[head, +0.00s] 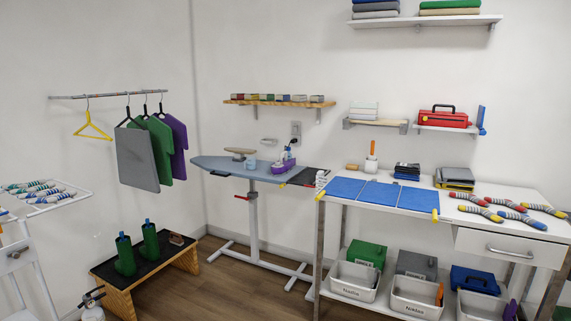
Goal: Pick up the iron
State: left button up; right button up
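A small purple iron (283,167) appears to rest on the blue-grey ironing board (227,167), near the board's right part. Its upper part looks pale, and its finer shape is too small to make out. A small light-blue cup-like item (251,163) stands to its left on the board. Neither of my grippers is in the head view, so their state and distance from the iron do not show.
A white table (400,226) with a blue folding mat (380,196) stands right of the board. A low black-topped bench (108,272) with green boots is at the lower left. A drying rack (75,192) stands at the left edge. Wooden floor (235,285) is open in front of the board.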

aim_at(287, 163)
jog(key=i+j+u, duration=0.3)
jog(key=i, duration=0.9)
jog(key=i+u, duration=0.3)
jog(key=i, duration=0.95)
